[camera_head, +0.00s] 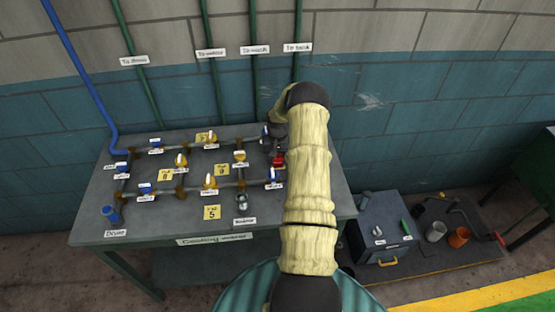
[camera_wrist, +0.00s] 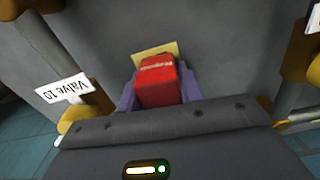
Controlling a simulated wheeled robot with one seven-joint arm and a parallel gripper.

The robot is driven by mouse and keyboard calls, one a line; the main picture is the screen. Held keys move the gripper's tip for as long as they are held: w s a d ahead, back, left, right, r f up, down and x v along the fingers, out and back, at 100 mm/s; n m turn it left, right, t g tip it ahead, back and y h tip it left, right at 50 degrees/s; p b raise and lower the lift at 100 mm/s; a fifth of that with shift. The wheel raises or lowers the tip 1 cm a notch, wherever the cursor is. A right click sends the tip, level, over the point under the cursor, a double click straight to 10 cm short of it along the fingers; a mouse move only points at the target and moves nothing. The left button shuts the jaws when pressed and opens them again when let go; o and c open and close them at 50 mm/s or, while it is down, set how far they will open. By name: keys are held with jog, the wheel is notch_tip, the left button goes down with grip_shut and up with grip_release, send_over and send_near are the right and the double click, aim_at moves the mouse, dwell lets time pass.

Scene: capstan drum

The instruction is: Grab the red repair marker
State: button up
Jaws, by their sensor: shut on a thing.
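A yellow piece (camera_wrist: 157,50) shows just beyond the marker, against the grey bench top. In the head view my own arm hides part of the area around the marker. Whether the marker touches the bench is unclear.
The bench (camera_head: 205,142) carries a network of pipes with several blue and yellow valves and yellow number tags. A "Valve 10" label (camera_wrist: 64,92) stands left of the marker, and a pipe (camera_wrist: 295,85) runs at right. A grey box (camera_head: 385,225) stands right of the bench.

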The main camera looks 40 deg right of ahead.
jog(key=shift+r, duration=0.1)
notch_tip(320, 180, up, 9)
jog(key=b, duration=0.3)
jog(key=shift+r, duration=0.45)
